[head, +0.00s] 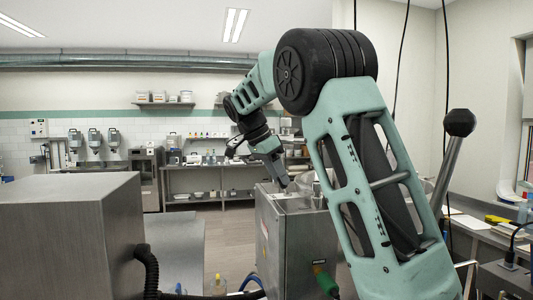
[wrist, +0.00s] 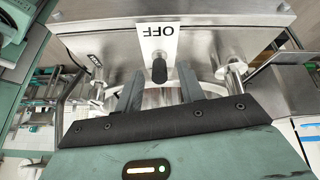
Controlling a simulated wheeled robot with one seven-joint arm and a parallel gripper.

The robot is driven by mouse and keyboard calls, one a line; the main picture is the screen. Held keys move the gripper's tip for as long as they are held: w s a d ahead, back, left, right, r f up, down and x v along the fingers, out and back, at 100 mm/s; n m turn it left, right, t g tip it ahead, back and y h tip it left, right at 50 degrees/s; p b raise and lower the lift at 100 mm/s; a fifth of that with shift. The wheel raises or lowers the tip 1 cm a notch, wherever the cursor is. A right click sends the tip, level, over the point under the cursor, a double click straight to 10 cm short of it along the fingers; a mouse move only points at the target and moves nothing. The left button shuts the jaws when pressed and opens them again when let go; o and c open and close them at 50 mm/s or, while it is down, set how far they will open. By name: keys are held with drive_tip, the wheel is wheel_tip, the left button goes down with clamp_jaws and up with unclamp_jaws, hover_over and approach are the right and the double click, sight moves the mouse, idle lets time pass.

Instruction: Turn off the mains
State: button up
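In the wrist view, a black-tipped switch lever (wrist: 159,70) stands in front of a white label (wrist: 157,42) that reads OFF, upside down in the picture. The label is on a brushed steel housing (wrist: 90,45). My gripper (wrist: 159,88) is open, with one grey finger on each side of the lever. I cannot tell whether either finger touches it. In the head view, my gripper (head: 281,181) is at the top of a steel cabinet (head: 300,245), and the lever cannot be made out there.
A large steel box (head: 65,235) stands close at left, with a black hose (head: 147,270) beside it. A lever with a black ball (head: 459,123) rises at right, beside my arm. A side table (head: 485,235) holds papers. Open floor (head: 225,240) lies behind.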

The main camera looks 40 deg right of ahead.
drive_tip(key=p+v, duration=0.1)
drive_tip(key=v, duration=1.5)
drive_tip(key=shift+a+r, duration=0.2)
drive_tip(key=shift+r, duration=0.1)
drive_tip(key=shift+w, duration=0.1)
drive_tip(key=w+a+f+n+t+y+b, duration=0.1)
drive_tip(key=a+f+n+b, duration=0.2)
drive_tip(key=a+f+n, duration=0.45)
drive_tip(key=a+f+n+t+y+b, duration=0.15)
drive_tip(key=a+f+b, duration=0.25)
drive_tip(key=f, duration=0.7)
drive_tip(key=s+a+f+n+y+b, duration=0.2)
drive_tip(key=s+a+f+n+b, duration=0.25)
drive_tip(key=a+f+n, duration=0.55)
drive_tip(key=s+a+f+n+b, duration=0.2)
drive_tip(key=s+a+f+n, duration=0.1)
drive_tip(key=s+f, duration=0.5)
drive_tip(key=s+a+f+n+b, duration=0.3)
drive_tip(key=s+a+f+n, duration=0.1)
drive_tip(key=s+f, duration=0.5)
drive_tip(key=s+a+f+n+b, duration=0.2)
drive_tip(key=s+a+f+n, duration=0.1)
drive_tip(key=s+f, duration=0.5)
drive_tip(key=shift+s+a+f+n+y+b, duration=0.3)
drive_tip(key=shift+s+a+n+y, duration=0.25)
drive_tip(key=shift+a, duration=0.25)
